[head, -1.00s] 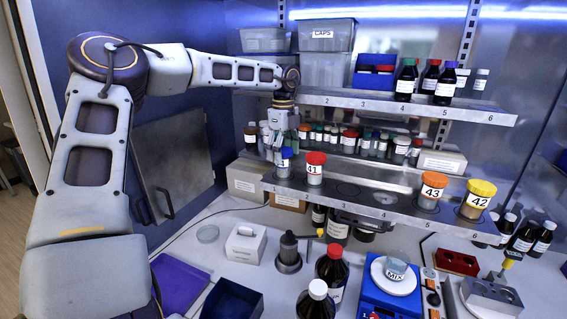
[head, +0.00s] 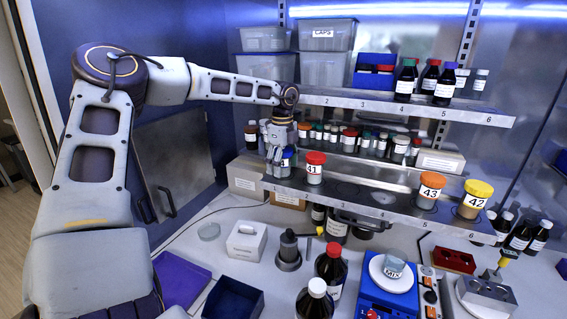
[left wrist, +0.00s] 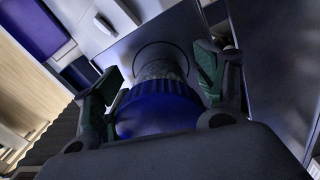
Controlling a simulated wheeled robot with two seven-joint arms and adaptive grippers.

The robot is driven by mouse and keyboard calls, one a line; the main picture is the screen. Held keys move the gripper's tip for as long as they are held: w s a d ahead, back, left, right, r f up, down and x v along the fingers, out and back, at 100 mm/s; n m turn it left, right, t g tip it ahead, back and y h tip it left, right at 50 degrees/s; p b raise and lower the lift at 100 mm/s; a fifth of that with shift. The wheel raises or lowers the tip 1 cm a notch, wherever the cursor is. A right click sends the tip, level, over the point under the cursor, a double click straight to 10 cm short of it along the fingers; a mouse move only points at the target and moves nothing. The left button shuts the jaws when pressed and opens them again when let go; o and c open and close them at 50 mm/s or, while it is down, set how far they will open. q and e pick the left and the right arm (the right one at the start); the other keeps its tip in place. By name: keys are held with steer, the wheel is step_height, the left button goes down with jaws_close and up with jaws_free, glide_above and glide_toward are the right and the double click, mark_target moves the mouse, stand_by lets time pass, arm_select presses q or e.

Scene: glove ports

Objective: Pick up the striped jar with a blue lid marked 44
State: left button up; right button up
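The jar marked 44 (head: 285,163) stands at the left end of the lower shelf (head: 345,200). My left gripper (head: 281,152) is over it from above and hides much of its top in the head view. In the left wrist view the ribbed blue lid (left wrist: 158,110) lies between the two green-padded fingers of my left gripper (left wrist: 155,85). The fingers are spread, one on each side, with gaps beside the jar's body. The stripes are hard to make out. My right gripper is not in view.
A red-lidded jar 41 (head: 315,168) stands close to the right of my left gripper. An orange-lidded jar 43 (head: 430,190) and a yellow-lidded jar 42 (head: 474,199) are farther right. Small bottles (head: 375,145) line up behind. The upper shelf (head: 400,106) overhangs nearby.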

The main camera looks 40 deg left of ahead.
arm_select(q)
steer(key=c, duration=1)
steer(key=shift+r, duration=0.2)
